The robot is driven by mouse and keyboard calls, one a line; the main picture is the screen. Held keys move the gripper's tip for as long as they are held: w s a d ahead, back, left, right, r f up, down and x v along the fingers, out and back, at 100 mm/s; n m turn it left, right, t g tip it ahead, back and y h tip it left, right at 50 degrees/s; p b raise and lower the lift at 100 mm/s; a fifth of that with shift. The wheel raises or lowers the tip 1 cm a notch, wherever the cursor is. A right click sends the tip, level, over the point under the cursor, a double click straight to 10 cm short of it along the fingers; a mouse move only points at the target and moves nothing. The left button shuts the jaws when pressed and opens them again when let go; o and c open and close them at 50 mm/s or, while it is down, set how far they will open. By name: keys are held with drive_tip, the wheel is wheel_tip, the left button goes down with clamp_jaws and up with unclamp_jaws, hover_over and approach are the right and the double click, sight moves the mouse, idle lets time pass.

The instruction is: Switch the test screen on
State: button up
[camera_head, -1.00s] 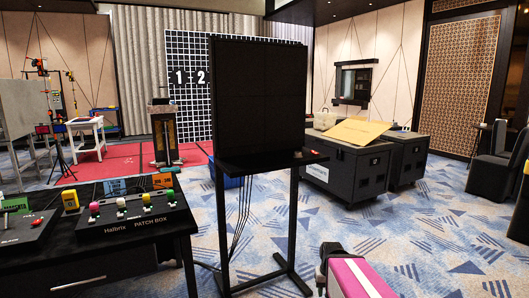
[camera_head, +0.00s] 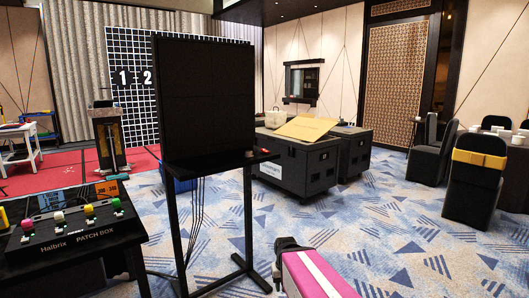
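The test screen (camera_head: 207,98) is a large dark panel standing upright on a black stand with a small shelf (camera_head: 215,165). Its face is black and unlit. A small red item (camera_head: 262,150) sits at the shelf's right end; it is too small to make out. My arm, with a pink and white link, reaches in from the bottom edge. My gripper (camera_head: 284,246) seems to be the dark end of it, low and in front of the stand's right foot, apart from the screen. Its fingers cannot be made out.
A black table at left holds the patch box (camera_head: 80,222) with coloured knobs. Dark cables hang behind the stand. Black road cases (camera_head: 300,165) stand beyond it, one under a tan board. Chairs (camera_head: 475,180) stand at right.

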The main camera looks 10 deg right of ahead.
clamp_jaws()
idle(1.7)
